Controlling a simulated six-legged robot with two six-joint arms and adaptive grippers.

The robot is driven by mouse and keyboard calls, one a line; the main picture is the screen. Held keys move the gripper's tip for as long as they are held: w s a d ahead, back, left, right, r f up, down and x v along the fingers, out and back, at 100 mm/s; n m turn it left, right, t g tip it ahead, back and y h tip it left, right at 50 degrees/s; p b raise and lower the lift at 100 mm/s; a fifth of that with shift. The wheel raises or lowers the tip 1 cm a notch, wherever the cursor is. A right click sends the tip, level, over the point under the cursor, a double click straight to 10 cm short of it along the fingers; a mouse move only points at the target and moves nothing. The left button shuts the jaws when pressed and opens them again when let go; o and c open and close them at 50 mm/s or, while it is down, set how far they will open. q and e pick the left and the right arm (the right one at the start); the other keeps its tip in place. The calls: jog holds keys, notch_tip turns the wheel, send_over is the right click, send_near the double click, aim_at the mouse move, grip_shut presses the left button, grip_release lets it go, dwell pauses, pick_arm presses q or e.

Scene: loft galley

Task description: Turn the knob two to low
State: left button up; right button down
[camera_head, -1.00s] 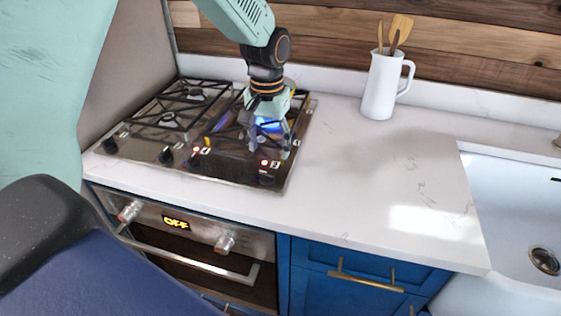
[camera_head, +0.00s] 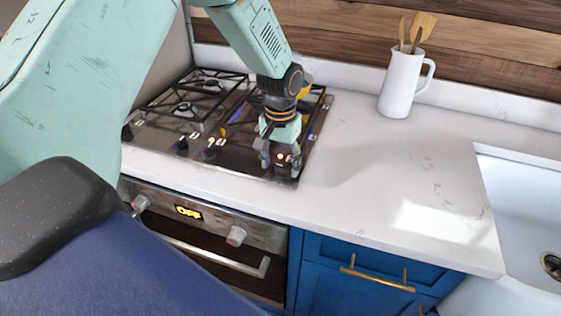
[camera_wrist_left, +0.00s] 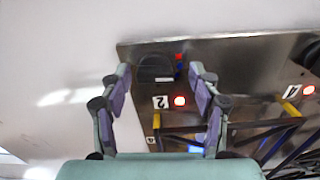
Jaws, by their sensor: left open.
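Knob two is a black round knob (camera_wrist_left: 155,68) at the stove's front corner, beside a white label 2 and a lit red light (camera_wrist_left: 180,101) in the left wrist view. My left gripper (camera_wrist_left: 160,76) is open, with one fingertip on either side of the knob. Contact with the knob cannot be told. In the head view my left gripper (camera_head: 280,160) points down over the stove's front right corner and largely hides the knob. My right gripper is not in view.
The gas stove (camera_head: 230,158) has black grates and other knobs (camera_head: 181,146) along its front. An oven with an OFF display (camera_head: 188,212) is below. A white pitcher with utensils (camera_head: 400,84) stands on the counter.

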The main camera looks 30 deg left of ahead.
pick_arm(q)
jog(key=shift+w+d, duration=0.35)
jog(key=shift+d, duration=0.15)
jog(key=c, duration=0.6)
jog(key=shift+s+a, duration=0.15)
jog(key=shift+a, duration=0.15)
jog(key=shift+c, duration=2)
jog(key=shift+d, duration=0.15)
jog(key=shift+c, duration=0.8)
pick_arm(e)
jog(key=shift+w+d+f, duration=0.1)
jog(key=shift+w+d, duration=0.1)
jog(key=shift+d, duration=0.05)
